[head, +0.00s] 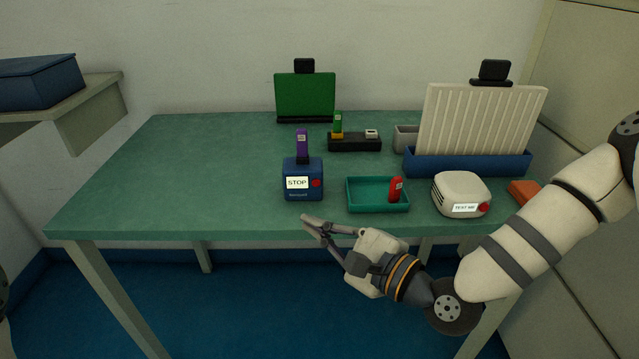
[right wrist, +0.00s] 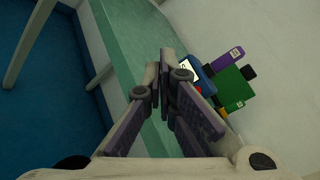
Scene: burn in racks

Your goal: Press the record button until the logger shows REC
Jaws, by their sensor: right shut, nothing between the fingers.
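The logger is a small blue box (head: 303,192) near the table's front edge, with a white display (head: 297,183) reading STOP. A round red button (head: 316,183) sits to the right of the display. A purple stick (head: 302,143) stands upright in its top. My right gripper (head: 304,221) is shut and empty, just in front of and below the logger, apart from it. In the right wrist view the shut fingers (right wrist: 166,58) partly cover the logger (right wrist: 190,68); its red button (right wrist: 197,90) shows beside them. My left gripper is out of view.
A teal tray (head: 378,210) holding a red stick (head: 395,189) is right of the logger. A cream device (head: 461,186) with its own red button and display stands further right. A black block (head: 354,144) and green panel (head: 305,96) are behind. The table's left side is clear.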

